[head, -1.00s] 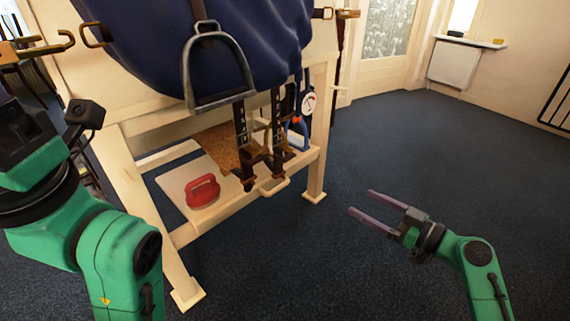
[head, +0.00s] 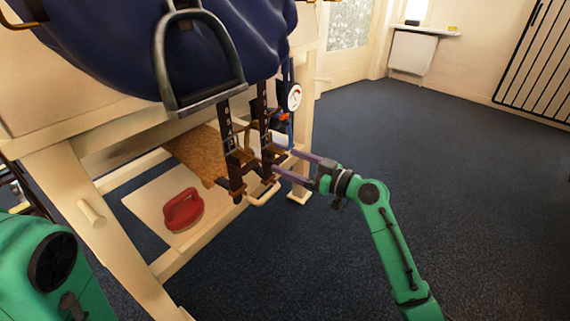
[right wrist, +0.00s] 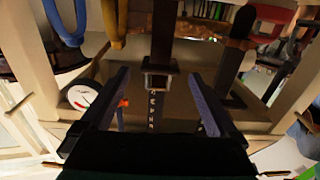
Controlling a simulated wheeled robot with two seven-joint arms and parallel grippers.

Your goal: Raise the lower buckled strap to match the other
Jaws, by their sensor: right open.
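Two dark straps hang below the blue saddle, a left strap (head: 226,125) and a right strap (head: 262,105), each with a buckle low down. In the head view the left one hangs lower in the picture; perspective makes their true heights hard to compare. My right gripper (head: 284,160) is open beside the right strap's lower part. In the right wrist view a strap with a square metal buckle (right wrist: 158,82) and a row of marked holes runs between the open fingers (right wrist: 158,74), not gripped. A second dark strap end (right wrist: 236,50) shows to the right. My left gripper is out of view.
The saddle (head: 180,60) with a metal stirrup (head: 158,60) sits on a cream wooden stand (head: 75,190). A red-handled object (head: 183,209) lies on its lower shelf. A round white gauge (head: 294,97) hangs by the right leg. Floor at right is clear.

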